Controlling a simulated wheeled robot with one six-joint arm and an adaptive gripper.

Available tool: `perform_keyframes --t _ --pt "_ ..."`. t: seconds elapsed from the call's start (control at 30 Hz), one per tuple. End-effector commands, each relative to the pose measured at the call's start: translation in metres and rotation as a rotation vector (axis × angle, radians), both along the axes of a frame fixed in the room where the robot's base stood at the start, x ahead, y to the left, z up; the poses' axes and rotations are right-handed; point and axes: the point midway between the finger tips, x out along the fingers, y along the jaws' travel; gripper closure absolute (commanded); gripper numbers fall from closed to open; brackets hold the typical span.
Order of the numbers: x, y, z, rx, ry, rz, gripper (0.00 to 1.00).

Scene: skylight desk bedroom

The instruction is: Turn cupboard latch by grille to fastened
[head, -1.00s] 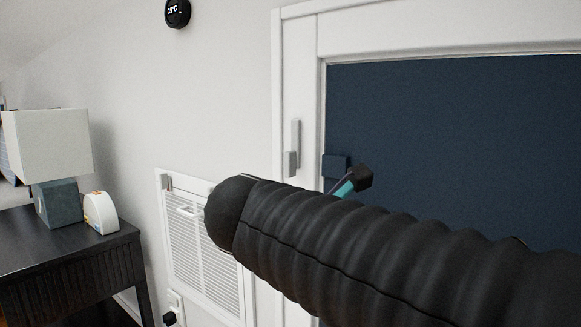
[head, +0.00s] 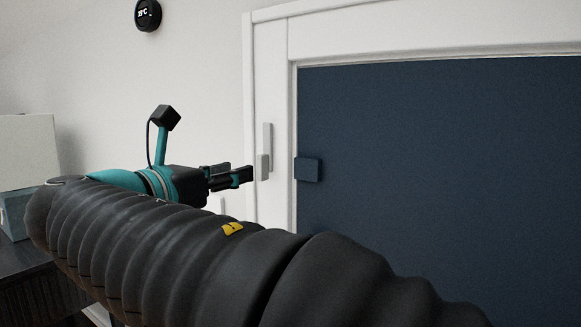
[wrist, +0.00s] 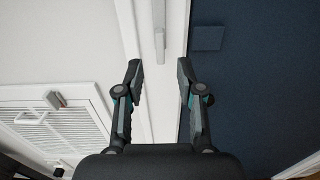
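The cupboard latch (head: 266,150) is a pale grey bar on the white door frame. My gripper (head: 246,176) is just left of the latch's lower end in the head view. In the wrist view its fingers (wrist: 160,68) are apart and empty, with the latch beyond the gap between them.
The white grille (wrist: 65,128) is on the wall left of the cupboard, with a small grey latch (wrist: 57,100) of its own. A round black thermostat (head: 148,14) is on the wall above.

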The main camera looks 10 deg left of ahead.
Motion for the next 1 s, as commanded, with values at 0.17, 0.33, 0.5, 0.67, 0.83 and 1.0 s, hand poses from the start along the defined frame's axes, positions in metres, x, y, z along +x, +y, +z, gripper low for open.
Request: perform_keyframes --t 0.17,0.33,0.5,0.67,0.83,1.0 --pt "0.032 -0.014 0.0 0.0 0.0 -0.003 0.62" --pt "0.053 -0.023 0.0 0.0 0.001 -0.002 0.62" --pt "0.065 -0.027 0.0 0.001 0.001 -0.001 0.62" --pt "0.067 -0.028 0.0 0.001 0.001 0.001 0.62" --pt "0.067 -0.028 0.0 0.001 0.001 0.001 0.62" --pt "0.067 -0.028 0.0 0.001 0.001 0.001 1.0"
